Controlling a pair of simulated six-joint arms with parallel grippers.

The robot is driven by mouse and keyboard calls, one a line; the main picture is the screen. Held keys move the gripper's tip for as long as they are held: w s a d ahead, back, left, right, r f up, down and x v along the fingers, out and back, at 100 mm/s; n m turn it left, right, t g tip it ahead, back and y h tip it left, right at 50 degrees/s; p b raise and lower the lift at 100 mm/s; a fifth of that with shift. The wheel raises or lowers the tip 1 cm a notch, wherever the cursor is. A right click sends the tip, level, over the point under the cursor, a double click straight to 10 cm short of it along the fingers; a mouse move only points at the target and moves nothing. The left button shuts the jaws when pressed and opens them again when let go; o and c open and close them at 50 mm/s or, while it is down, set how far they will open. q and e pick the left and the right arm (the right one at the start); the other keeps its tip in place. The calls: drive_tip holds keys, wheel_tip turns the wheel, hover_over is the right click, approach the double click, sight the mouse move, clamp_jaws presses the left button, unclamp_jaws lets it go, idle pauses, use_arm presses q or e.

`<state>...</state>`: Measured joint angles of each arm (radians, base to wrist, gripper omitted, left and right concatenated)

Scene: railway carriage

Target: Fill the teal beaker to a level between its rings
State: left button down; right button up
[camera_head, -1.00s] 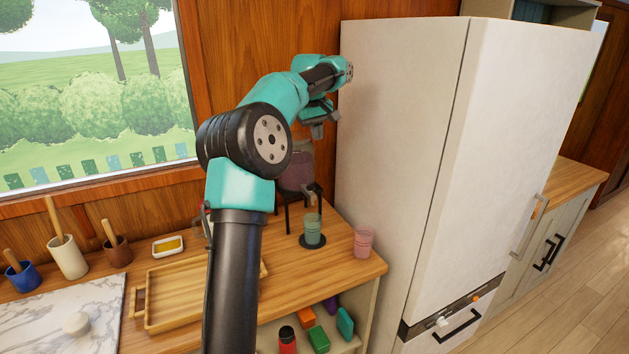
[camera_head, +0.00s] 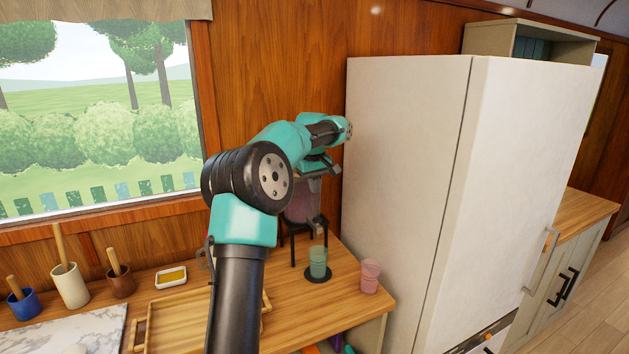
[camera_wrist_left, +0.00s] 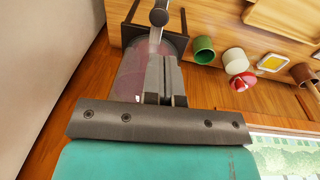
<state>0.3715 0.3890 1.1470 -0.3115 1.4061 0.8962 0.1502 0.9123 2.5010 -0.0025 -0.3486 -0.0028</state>
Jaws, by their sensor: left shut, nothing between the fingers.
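The teal beaker (camera_head: 318,263) stands upright on a dark round pad (camera_head: 318,276) on the wooden counter. The tap (camera_head: 318,228) of a drink dispenser (camera_head: 301,205) is just above it. The dispenser has a clear tank with purplish-pink contents on a black stand. My left gripper (camera_head: 317,178) is shut and empty, in front of the tank and above the tap. In the left wrist view its closed fingers (camera_wrist_left: 160,75) point toward the tap (camera_wrist_left: 158,17), with the tank (camera_wrist_left: 132,72) behind. The beaker's rings and level are too small to tell. My right gripper is not in view.
A pink beaker (camera_head: 370,276) stands right of the teal one. The tall white fridge (camera_head: 410,190) bounds the right side. A wooden tray (camera_head: 172,316), a dish (camera_head: 171,277) and several crocks are left. The wood wall is close behind the dispenser.

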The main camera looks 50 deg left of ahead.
sight(316, 219)
use_arm(q)
drive_tip(key=f, duration=0.9)
drive_tip(key=shift+w+a+f, duration=0.1)
drive_tip(key=shift+w+f, duration=0.25)
drive_tip(key=shift+f, duration=0.05)
drive_tip(key=shift+f, duration=1.3)
drive_tip(key=shift+s+f, duration=0.1)
idle(1.5)
idle(2.0)
wheel_tip(316, 219, up, 15)
drive_tip(key=shift+s, duration=0.4)
idle(0.4)
